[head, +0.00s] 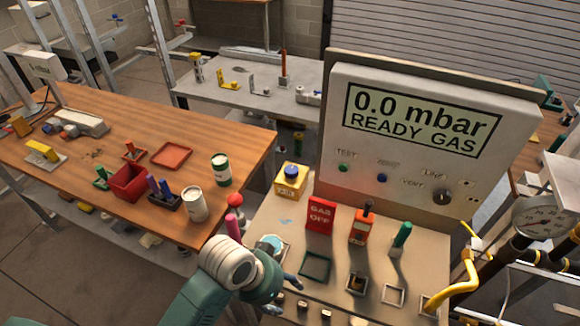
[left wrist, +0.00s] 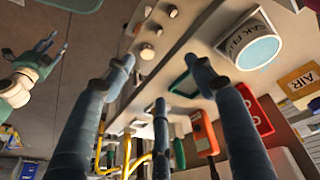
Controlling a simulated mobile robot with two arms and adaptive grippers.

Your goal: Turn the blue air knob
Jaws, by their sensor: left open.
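My left gripper (head: 284,290) is at the front left of the bench, apart from the block and nearer the camera. Its fingers (left wrist: 160,80) are spread and empty. My right gripper (left wrist: 50,55) shows at the left of the left wrist view, fingers spread, touching nothing visible.
A can with a pale blue top (head: 272,244) stands close by my left gripper. A display panel (head: 420,130) rises behind. Yellow pipe (head: 458,285) is at right.

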